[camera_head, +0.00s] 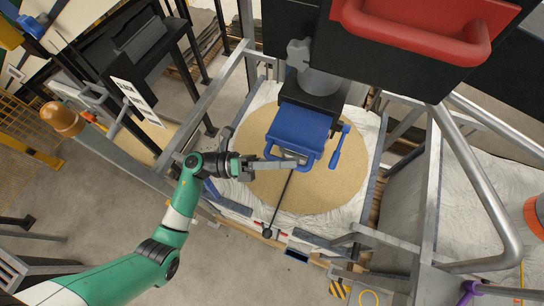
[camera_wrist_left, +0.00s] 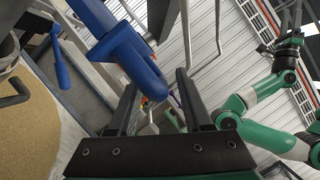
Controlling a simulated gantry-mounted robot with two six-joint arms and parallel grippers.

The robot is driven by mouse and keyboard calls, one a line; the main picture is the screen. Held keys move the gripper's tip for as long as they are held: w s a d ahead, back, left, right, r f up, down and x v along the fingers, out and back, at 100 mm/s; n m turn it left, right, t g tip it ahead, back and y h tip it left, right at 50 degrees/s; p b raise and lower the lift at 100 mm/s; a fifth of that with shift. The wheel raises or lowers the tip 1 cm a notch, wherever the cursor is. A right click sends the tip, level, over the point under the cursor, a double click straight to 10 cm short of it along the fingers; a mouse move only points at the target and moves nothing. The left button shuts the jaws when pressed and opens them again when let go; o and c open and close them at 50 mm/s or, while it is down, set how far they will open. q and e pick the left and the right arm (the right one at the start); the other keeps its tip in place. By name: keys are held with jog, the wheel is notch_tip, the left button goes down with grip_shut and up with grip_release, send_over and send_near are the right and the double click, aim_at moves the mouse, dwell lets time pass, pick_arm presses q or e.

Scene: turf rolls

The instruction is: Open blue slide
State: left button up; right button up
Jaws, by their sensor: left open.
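The blue slide (camera_head: 298,132) is a flat plate with a loop handle at its front, set at the black outlet (camera_head: 312,95) above a round, sand-coloured pile (camera_head: 335,180). My left gripper (camera_head: 300,163) is open at the slide's front handle, reaching in from the left. In the left wrist view the blue handle (camera_wrist_left: 128,50) crosses ahead of my left gripper (camera_wrist_left: 157,82), its lower end near the space between the fingers. I cannot tell if they touch.
A blue lever (camera_head: 340,147) hangs just right of the slide. A thin dark rod (camera_head: 282,203) runs below the handle. Metal frame bars (camera_head: 455,150) stand around the pile. A red handle (camera_head: 425,35) overhangs at upper right.

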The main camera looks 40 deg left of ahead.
pick_arm(q)
jog(key=b+v, duration=0.1)
jog(key=v, duration=1)
jog(key=shift+s+a, duration=0.15)
jog(key=shift+a, duration=0.15)
